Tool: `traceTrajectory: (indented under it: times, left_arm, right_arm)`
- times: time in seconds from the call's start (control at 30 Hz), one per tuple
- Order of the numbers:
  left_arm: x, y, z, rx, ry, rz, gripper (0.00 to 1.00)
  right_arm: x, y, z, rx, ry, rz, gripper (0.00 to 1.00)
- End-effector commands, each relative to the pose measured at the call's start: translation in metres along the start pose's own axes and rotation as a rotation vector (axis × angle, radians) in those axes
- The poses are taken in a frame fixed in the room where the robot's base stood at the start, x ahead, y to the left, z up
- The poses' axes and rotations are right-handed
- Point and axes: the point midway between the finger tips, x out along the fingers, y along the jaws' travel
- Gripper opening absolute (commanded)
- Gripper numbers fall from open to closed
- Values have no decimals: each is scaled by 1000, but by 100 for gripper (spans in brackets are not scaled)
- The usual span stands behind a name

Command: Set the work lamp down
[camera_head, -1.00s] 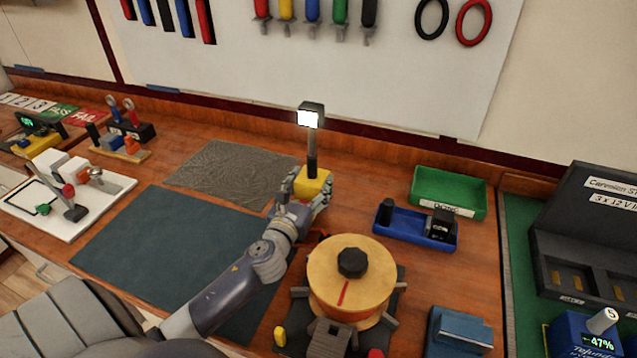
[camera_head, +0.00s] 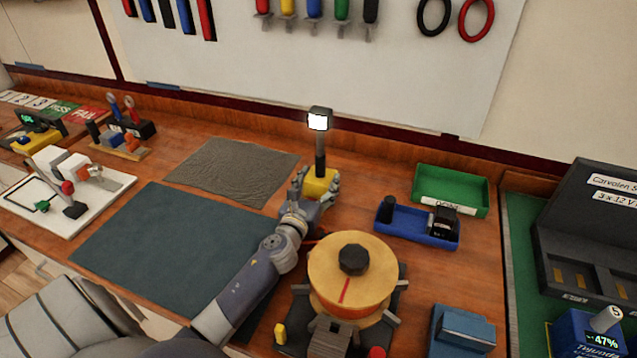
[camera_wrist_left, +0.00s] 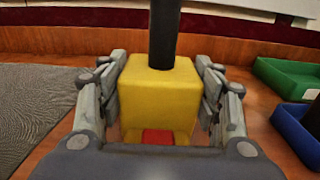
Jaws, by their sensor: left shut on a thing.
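The work lamp (camera_head: 320,155) has a yellow block base, a dark upright post and a small lit white head at the top. My left gripper (camera_head: 317,187) is shut on the yellow base, with fingers on both sides of it. In the left wrist view the yellow base (camera_wrist_left: 158,95) sits between the finger pads and the dark post rises out of the picture. The lamp is upright over the wooden bench (camera_head: 375,185), near the back. Whether its underside touches the wood is hidden. My right gripper does not show.
A blue tray (camera_head: 405,236) and a green tray (camera_head: 425,176) stand to the right of the lamp. A wooden reel (camera_head: 325,265) stands in front of it. A grey mat (camera_head: 230,170) and a dark green mat (camera_head: 150,250) lie to the left. Bare wood surrounds the lamp.

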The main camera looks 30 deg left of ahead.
Motion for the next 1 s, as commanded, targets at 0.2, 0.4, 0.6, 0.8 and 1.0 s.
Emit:
traceTrajectory:
  times: [0.2, 0.4, 0.6, 0.8, 1.0]
  left_arm:
    - [0, 0, -2, 0, 1, 0, 68]
    - [0, 0, -2, 0, 1, 0, 68]
    - [-8, 0, -1, 1, 2, -1, 68]
    - [-40, 0, -2, 2, 2, -2, 68]
    - [-66, 0, -1, 2, 1, 0, 68]
  right_arm:
    - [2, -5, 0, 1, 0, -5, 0]
    - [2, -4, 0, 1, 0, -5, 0]
    - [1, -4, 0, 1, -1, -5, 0]
    - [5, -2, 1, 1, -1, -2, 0]
    - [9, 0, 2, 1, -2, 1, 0]
